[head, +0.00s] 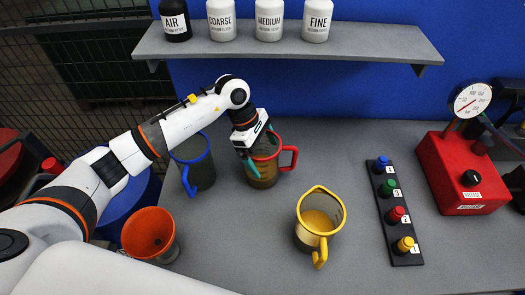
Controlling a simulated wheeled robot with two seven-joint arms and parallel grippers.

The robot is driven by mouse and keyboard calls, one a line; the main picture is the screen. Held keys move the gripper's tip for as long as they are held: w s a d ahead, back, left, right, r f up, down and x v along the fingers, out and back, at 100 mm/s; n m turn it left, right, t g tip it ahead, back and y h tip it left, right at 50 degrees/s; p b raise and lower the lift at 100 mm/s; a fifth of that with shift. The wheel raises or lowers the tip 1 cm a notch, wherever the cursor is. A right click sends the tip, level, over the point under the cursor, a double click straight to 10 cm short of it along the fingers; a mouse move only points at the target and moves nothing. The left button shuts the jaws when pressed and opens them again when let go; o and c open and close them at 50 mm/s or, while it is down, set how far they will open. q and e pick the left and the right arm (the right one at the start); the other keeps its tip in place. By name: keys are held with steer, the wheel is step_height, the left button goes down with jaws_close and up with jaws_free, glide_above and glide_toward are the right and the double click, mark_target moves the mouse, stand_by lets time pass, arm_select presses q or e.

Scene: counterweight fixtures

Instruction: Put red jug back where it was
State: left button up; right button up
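The red jug (263,172), see-through with a red rim and a red handle on its right, stands upright on the grey worktop. It holds something amber-brown low inside. My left gripper (258,150) is at the jug's rim from above and behind, with one teal finger at the left side of the rim. The gripper covers part of the rim. I cannot tell whether its fingers press on the jug or stand open around it. My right gripper is not in view.
A blue jug (199,172) stands close left of the red jug, a yellow jug (319,222) to the right front. An orange funnel-like vessel (149,232) is at lower left. A button strip (395,213) and red gauge box (462,172) stand right. A shelf (290,42) with canisters hangs above.

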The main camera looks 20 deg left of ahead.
arm_select(q)
steer(key=b+v, duration=0.2)
steer(key=v, duration=1)
steer(key=shift+r+b, duration=0.2)
steer(key=shift+b, duration=0.2)
steer(key=shift+f, duration=0.1)
